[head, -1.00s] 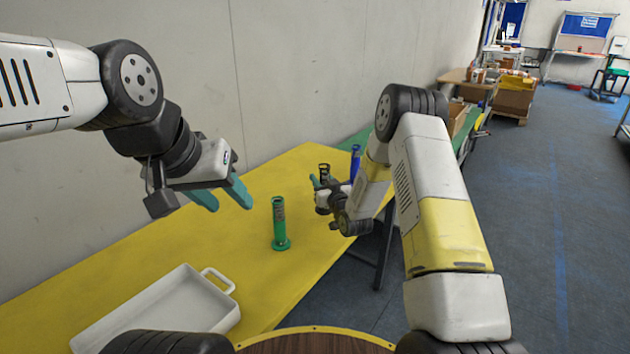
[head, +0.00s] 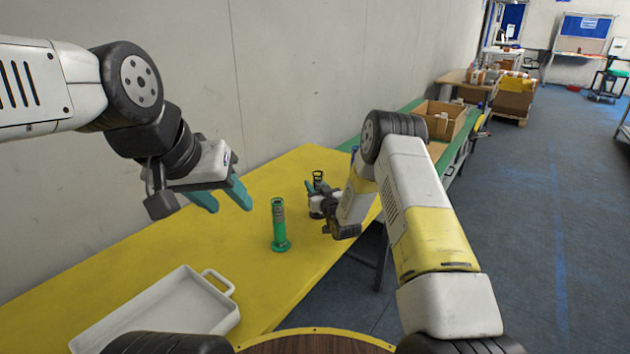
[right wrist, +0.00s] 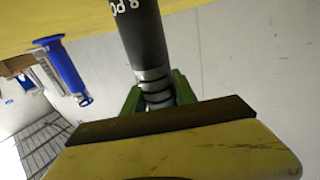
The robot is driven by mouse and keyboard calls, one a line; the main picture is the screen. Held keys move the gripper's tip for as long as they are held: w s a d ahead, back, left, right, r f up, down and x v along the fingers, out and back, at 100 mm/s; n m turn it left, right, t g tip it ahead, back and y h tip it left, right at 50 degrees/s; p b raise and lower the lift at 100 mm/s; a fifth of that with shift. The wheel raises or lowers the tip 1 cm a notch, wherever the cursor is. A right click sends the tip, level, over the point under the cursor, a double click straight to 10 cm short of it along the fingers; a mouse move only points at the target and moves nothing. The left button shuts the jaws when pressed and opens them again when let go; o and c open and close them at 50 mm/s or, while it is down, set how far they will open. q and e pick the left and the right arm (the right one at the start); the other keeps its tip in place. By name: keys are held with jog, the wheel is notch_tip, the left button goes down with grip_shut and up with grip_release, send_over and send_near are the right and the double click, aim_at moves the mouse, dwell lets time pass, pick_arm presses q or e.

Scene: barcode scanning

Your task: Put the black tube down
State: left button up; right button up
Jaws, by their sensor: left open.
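The black tube (head: 318,177) stands roughly upright at my right gripper (head: 313,192), near the far part of the yellow table (head: 190,235). In the right wrist view, the green fingers of my right gripper (right wrist: 158,98) are shut on the ringed silver part of the black tube (right wrist: 143,38). Whether its base touches the table is hidden. My left gripper (head: 226,197) is open and empty, above the table to the left of the green tube.
A green tube (head: 279,226) stands upright mid-table. A white tray (head: 165,312) with a handle lies at the near left. A blue tube (right wrist: 62,66) shows in the right wrist view; my right arm mostly hides it in the head view. A cardboard box (head: 443,117) sits on the green table beyond.

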jog(key=o, duration=0.4)
jog(key=shift+o, duration=0.2)
jog(key=shift+s+r, duration=0.1)
jog(key=v, duration=1.1)
jog(key=d+r+g+h, duration=0.2)
jog(key=d+r, duration=0.1)
jog(key=r, duration=0.7)
jog(key=s+d+r+m+g+h, duration=0.1)
jog(key=s+d+r+g, duration=0.1)
jog(key=s+r, duration=0.25)
jog(key=s+d+r+g+h, duration=0.1)
jog(key=s+d+r, duration=0.2)
jog(key=r, duration=0.3)
jog(key=s+d+r+m+g, duration=0.1)
jog(key=s+r+g, duration=0.2)
jog(key=s, duration=1.2)
jog(key=s+d+r+m+g, duration=0.1)
jog(key=s+r+g, duration=0.1)
jog(key=s, duration=1.4)
jog(key=shift+r+g, duration=0.4)
